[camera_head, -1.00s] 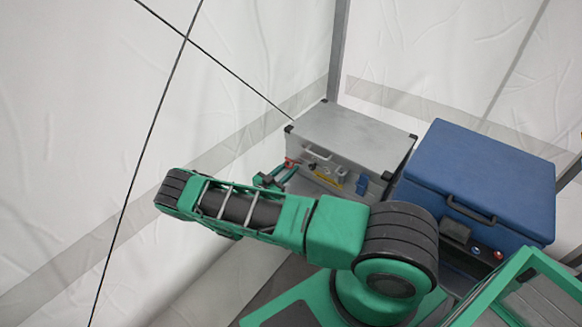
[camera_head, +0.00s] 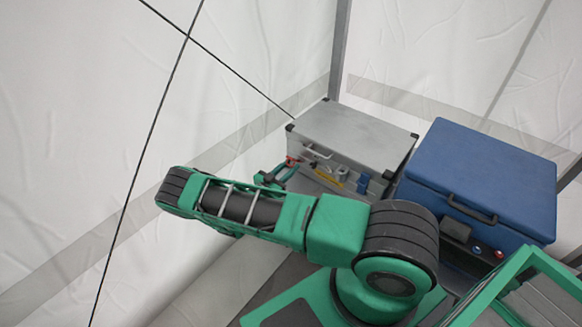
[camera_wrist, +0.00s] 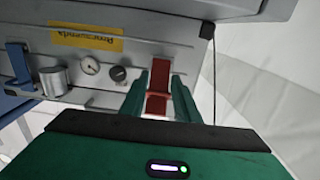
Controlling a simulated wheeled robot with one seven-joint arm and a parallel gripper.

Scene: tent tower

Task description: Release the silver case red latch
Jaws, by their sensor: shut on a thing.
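The silver case (camera_head: 352,136) stands in the tent corner, its lid down. Its red latch (camera_wrist: 161,73) is on the front face in the wrist view, and it also shows small in the head view (camera_head: 292,160), at the left end of the front. My gripper (camera_wrist: 160,97) is at the latch, one green finger on each side, shut on its red lower part. In the head view my gripper (camera_head: 276,176) reaches the case front from the left. A blue latch (camera_wrist: 18,62) sits at the other end of the front. The contact faces of the fingers are hidden.
The case front also has a yellow label (camera_wrist: 87,42), a gauge (camera_wrist: 90,66), a black knob (camera_wrist: 118,73) and a metal cylinder (camera_wrist: 53,80). A blue case (camera_head: 485,175) stands close on the right. Tent wall (camera_head: 70,120) is on the left.

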